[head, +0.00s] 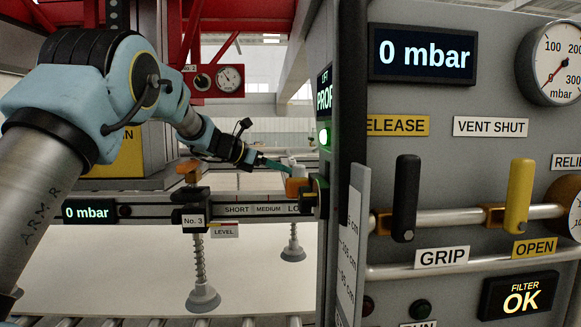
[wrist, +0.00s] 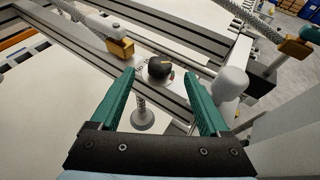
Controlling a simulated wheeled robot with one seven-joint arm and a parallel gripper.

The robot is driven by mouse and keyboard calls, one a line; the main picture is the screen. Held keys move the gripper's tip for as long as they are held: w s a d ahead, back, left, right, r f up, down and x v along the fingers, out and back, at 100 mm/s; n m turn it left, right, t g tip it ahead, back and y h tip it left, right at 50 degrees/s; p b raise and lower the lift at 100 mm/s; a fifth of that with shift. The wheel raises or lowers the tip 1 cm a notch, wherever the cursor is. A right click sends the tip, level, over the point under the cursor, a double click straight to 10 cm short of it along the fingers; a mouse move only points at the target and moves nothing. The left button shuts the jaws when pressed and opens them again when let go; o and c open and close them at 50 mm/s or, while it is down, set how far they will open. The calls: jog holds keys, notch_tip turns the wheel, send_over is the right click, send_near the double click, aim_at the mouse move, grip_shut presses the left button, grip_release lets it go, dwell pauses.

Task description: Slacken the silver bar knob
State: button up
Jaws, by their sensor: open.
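A pale silver rounded knob (head: 298,171) stands above an orange block (head: 296,187) at the right end of the scale bar in the head view. My gripper (head: 287,168) is at its left, close to it, with its teal fingers pointing right. In the wrist view, my gripper (wrist: 159,73) is open with nothing held. A pale silver rounded knob (wrist: 232,84) shows just right of the right finger, outside the jaws. A black knob (wrist: 159,68) shows beyond and between the fingertips. I cannot tell whether any finger touches a knob.
The bar (head: 262,209) carries a No. 3 carriage (head: 193,218) with an orange knob (head: 187,167). Suction cups (head: 203,298) hang below on springs. A control panel with a black lever (head: 405,200) and a yellow lever (head: 519,197) stands at right.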

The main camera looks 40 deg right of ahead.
jog(key=shift+p+x, duration=1.05)
jog(key=shift+x, duration=1.5)
grip_shut()
jog(key=shift+d, duration=0.1)
